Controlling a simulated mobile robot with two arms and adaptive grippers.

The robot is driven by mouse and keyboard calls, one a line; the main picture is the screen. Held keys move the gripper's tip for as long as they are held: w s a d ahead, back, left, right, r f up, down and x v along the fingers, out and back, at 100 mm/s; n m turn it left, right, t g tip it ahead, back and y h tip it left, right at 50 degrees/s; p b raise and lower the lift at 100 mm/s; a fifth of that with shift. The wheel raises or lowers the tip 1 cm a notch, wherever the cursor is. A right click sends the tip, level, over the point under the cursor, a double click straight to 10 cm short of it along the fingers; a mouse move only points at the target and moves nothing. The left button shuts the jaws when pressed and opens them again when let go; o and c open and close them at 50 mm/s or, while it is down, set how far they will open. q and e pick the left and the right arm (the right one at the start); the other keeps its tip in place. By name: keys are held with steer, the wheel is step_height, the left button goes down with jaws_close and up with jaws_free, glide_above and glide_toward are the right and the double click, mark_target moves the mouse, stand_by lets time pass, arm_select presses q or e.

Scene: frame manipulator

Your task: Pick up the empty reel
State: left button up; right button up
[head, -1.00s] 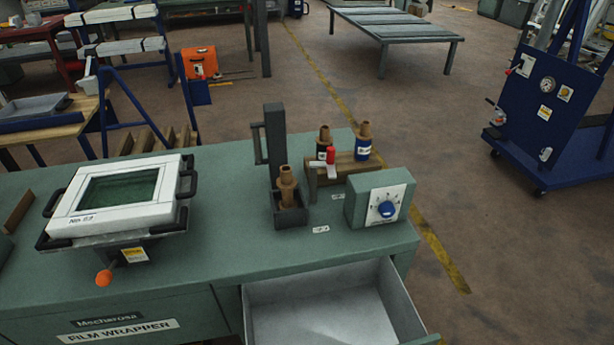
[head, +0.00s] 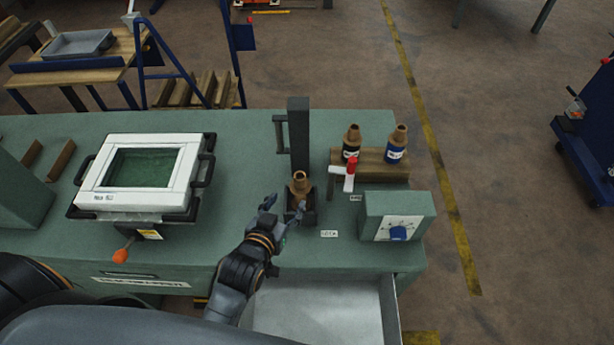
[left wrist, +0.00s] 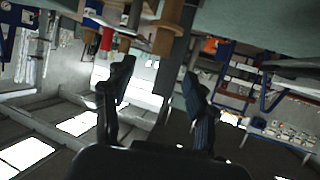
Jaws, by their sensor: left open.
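A bare brown reel (head: 300,183), with no film on it, stands upright in the small dark holder at the foot of a black post (head: 299,135). My left gripper (head: 285,207) is open just in front of the reel, its fingers apart and low beside the holder. It is hard to tell whether a finger touches the holder. In the left wrist view the picture is upside down; the open fingers (left wrist: 158,74) point toward a brown reel (left wrist: 169,32) at the top, with nothing between them. My right gripper is not in view.
Two labelled reels, one dark (head: 351,145) and one blue (head: 396,146), stand on a wooden block (head: 372,165). A red-tipped lever (head: 349,172) and a dial box (head: 398,215) stand right of the holder. A white-framed machine (head: 142,176) is left. An open drawer (head: 330,318) juts out below.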

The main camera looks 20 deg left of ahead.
mark_target(298, 183)
arm_select(q)
steer(key=x, duration=0.4)
steer(key=p+x, duration=0.1)
steer(key=x, duration=0.1)
steer(key=shift+w+a+r, duration=0.1)
steer(key=shift+w+r, duration=0.05)
steer(key=shift+r, duration=0.1)
steer(key=x, duration=0.2)
steer(key=shift+w+f+p, duration=0.15)
steer(key=shift+w+p, duration=0.1)
steer(key=shift+p, duration=0.05)
steer(key=x, duration=0.3)
steer(key=shift+w+a+f+p, duration=0.1)
steer(key=shift+f+p, duration=0.1)
steer(key=shift+p, duration=0.1)
steer(key=shift+w+f, duration=0.1)
steer(key=shift+w, duration=0.15)
steer(key=c, duration=1)
jaws_close()
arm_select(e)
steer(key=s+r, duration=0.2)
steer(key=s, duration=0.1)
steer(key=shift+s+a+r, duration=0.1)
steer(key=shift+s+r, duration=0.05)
